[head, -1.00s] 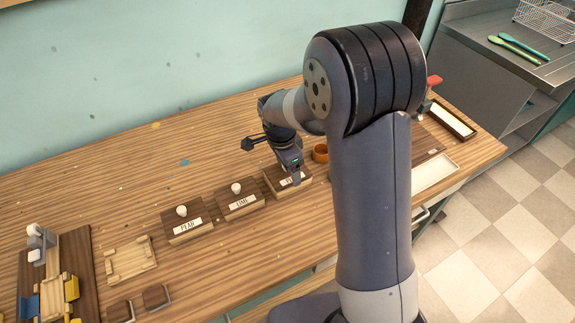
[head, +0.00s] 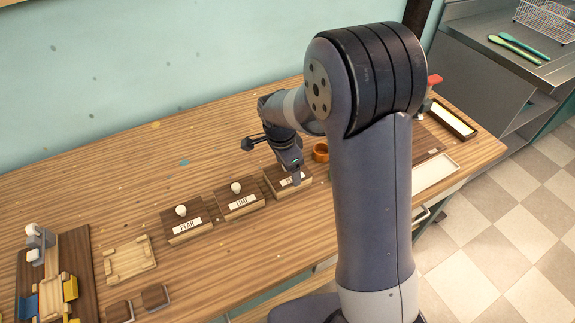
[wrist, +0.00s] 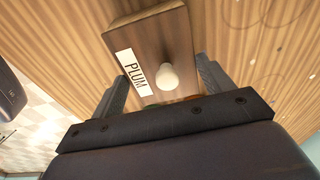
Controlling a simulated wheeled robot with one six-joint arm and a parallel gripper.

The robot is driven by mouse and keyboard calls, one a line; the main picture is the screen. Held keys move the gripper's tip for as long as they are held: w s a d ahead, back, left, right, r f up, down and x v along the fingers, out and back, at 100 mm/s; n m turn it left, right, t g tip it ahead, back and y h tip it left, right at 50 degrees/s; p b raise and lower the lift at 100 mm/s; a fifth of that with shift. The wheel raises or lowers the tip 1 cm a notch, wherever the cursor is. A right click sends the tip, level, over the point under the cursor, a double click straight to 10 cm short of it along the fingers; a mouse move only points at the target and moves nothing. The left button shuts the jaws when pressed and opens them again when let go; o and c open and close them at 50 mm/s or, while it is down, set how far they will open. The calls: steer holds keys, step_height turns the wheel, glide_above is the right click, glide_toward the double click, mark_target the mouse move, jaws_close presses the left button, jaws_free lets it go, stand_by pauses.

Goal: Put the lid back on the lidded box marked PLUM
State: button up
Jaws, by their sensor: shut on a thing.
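The PLUM lid is dark wood with a white knob and a white label; it fills the middle of the wrist view (wrist: 150,45). My gripper (wrist: 163,92) has one finger at each side of the lid, shut on it by its edges, with the knob between the fingers. In the head view my gripper (head: 291,170) is low over the third box from the left. The PLUM box (head: 294,191) shows a pale front directly under the dark lid. I cannot tell whether a thin gap remains between lid and box.
The PEAR box (head: 187,228) and LIME box (head: 242,209) stand to the left, with knobbed lids on. An orange-brown ring-shaped thing (head: 320,152) stands close behind on the right. A pale wooden frame (head: 130,259) lies further left. The table behind the boxes is mostly clear.

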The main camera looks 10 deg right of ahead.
steer(key=shift+f, duration=0.3)
stand_by(0.4)
steer(key=o, duration=1)
steer(key=shift+o, duration=0.2)
steer(key=shift+r, duration=0.1)
steer(key=shift+r+p, duration=2.05)
steer(key=shift+r, duration=1.45)
steer(key=shift+c, duration=0.4)
jaws_close()
steer(key=shift+f, duration=0.2)
steer(key=shift+f+b, duration=1.55)
steer(key=shift+f, duration=0.25)
